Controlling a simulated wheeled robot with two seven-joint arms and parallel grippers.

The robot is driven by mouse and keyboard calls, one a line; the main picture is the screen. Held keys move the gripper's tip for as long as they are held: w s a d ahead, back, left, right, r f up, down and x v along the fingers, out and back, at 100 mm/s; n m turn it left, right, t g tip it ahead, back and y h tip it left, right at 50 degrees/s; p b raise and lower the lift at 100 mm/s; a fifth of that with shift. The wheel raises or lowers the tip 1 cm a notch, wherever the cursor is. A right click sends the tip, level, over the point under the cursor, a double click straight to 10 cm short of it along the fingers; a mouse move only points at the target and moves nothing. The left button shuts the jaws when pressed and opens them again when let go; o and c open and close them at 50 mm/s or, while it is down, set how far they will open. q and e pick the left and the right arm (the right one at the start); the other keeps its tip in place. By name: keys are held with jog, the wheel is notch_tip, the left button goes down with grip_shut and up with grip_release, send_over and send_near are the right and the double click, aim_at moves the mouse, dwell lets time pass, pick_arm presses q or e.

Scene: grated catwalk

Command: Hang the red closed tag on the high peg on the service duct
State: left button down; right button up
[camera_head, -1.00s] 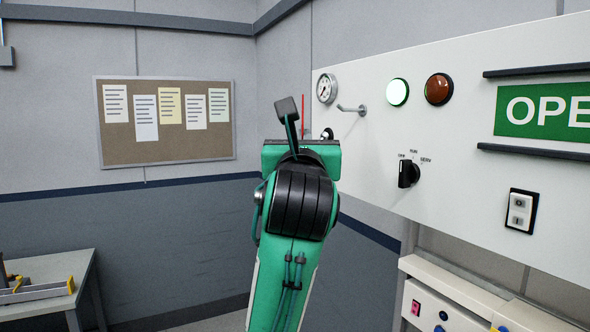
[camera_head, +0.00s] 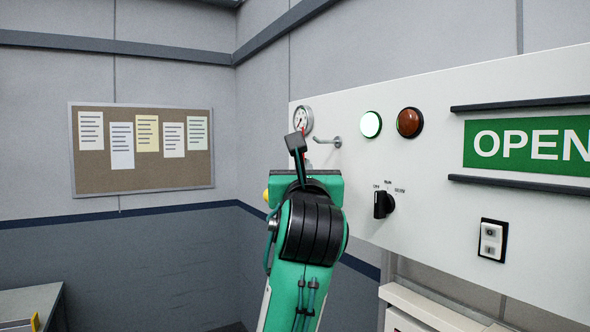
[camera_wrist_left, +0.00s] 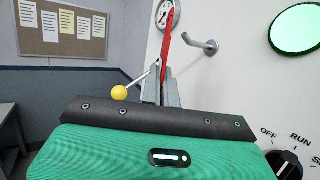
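The red tag (camera_wrist_left: 168,40) shows nearly edge-on in the left wrist view, standing up from between the grey fingers of my left gripper (camera_wrist_left: 161,88). The gripper is shut on it. A metal peg (camera_head: 330,141) juts from the white panel, right of the gauge; it also shows in the left wrist view (camera_wrist_left: 203,45), just right of the tag. Tag and peg look apart, and the peg looks bare. My right gripper is in neither view.
The white panel (camera_head: 450,230) carries a gauge (camera_head: 303,120), green lamp (camera_head: 371,124), red lamp (camera_head: 410,122), black selector knob (camera_head: 383,204) and OPEN sign (camera_head: 525,143). A yellow ball on a rod (camera_wrist_left: 119,92) is left of the fingers. A corkboard (camera_head: 143,180) hangs on the left wall.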

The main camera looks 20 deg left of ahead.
pick_arm(q)
jog(key=w+d, duration=0.2)
jog(key=shift+w+d+f, duration=0.1)
jog(key=shift+w, duration=0.3)
jog(key=shift+w+d+f, duration=0.5)
jog(key=shift+w+d, duration=0.1)
jog(key=shift+w, duration=0.1)
jog(key=shift+w+d, duration=0.1)
jog(key=shift+w, duration=0.05)
jog(key=c, duration=2.1)
grip_release()
jog(key=o, duration=0.5)
